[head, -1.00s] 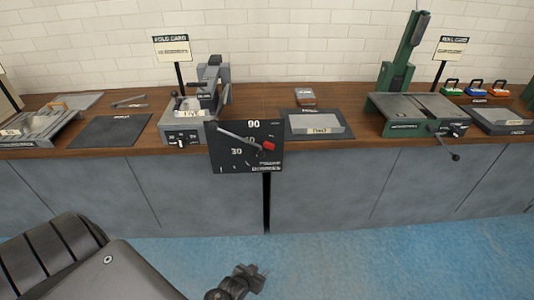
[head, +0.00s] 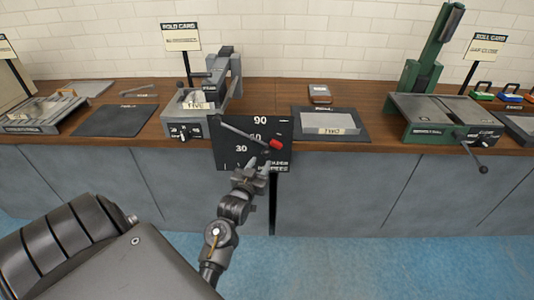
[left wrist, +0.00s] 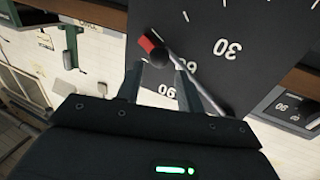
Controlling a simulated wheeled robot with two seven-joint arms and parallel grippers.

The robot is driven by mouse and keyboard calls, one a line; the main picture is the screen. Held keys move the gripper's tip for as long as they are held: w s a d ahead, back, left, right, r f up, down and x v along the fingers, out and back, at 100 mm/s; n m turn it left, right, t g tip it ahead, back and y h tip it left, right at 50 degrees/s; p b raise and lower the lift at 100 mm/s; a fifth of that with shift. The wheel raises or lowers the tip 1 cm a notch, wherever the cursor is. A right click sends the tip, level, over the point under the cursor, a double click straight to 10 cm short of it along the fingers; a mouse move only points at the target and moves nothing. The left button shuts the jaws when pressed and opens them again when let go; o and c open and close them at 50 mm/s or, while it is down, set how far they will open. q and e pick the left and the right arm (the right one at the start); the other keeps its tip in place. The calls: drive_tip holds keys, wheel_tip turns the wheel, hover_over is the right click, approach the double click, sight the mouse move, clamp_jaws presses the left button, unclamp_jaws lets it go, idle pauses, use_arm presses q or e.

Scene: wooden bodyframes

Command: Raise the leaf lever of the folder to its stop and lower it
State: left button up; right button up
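The folder is the grey machine (head: 205,105) on the bench under the "FOLD CARD" sign. At its front right hangs a black dial plate (head: 230,158) marked 30, 60 and 90. The leaf lever (head: 245,133), a grey rod with a red end knob, lies across the plate and slopes down to the right. My left gripper (head: 263,165) is in front of the plate's lower right, below the red knob. In the left wrist view the fingers (left wrist: 157,80) are apart, with the red knob (left wrist: 152,46) just beyond their tips. My right gripper is out of view.
A grey block on a dark mat (head: 355,133) lies right of the plate. A green machine (head: 440,112) with a front crank stands further right. A flat black mat (head: 112,120) lies to the left. The blue floor before the bench is clear.

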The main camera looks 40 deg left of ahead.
sight(265, 156)
use_arm(q)
drive_tip(key=x, duration=0.6)
drive_tip(key=shift+w+a, duration=0.15)
drive_tip(key=shift+w, duration=0.2)
clamp_jaws()
